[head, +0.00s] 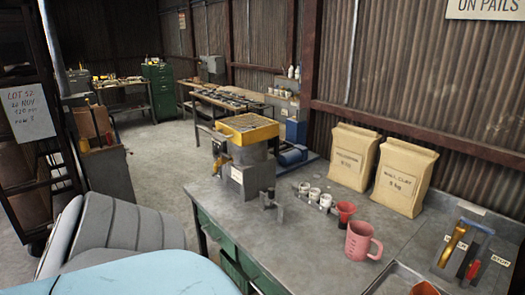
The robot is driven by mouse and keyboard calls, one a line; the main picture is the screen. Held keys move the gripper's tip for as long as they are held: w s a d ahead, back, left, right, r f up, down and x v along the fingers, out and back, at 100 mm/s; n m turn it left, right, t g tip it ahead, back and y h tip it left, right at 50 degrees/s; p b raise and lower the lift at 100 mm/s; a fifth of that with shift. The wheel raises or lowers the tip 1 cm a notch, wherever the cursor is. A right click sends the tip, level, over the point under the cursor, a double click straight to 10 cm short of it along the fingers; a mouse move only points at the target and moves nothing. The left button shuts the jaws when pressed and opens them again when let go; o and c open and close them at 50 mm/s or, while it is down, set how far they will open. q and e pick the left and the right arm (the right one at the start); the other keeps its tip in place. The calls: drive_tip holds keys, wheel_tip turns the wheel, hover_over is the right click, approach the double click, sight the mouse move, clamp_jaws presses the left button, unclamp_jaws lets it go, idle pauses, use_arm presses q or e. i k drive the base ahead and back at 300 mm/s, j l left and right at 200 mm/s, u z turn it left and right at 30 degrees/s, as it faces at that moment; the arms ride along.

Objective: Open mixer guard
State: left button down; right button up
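The mixer (251,160) stands at the far left corner of the grey bench, in the middle of the head view. Its yellow guard (246,127) lies flat over the top of the grey drum, so it looks closed. A thin bar sticks out from the guard's left side. A yellow-orange part and a grey box with a pale label (237,175) are on the mixer's front left. Neither of my grippers shows, and nothing is seen touching the guard. The inside of the drum is hidden.
The bench (310,240) holds a pink jug (361,241), a red cup (345,212), several small white-topped cups, two paper sacks (402,177) and a tool board (473,252). A small metal fixture (270,200) stands before the mixer. Floor (165,165) left of the mixer is clear.

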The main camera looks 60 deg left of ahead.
sight(266, 129)
drive_tip(key=u, duration=2.35)
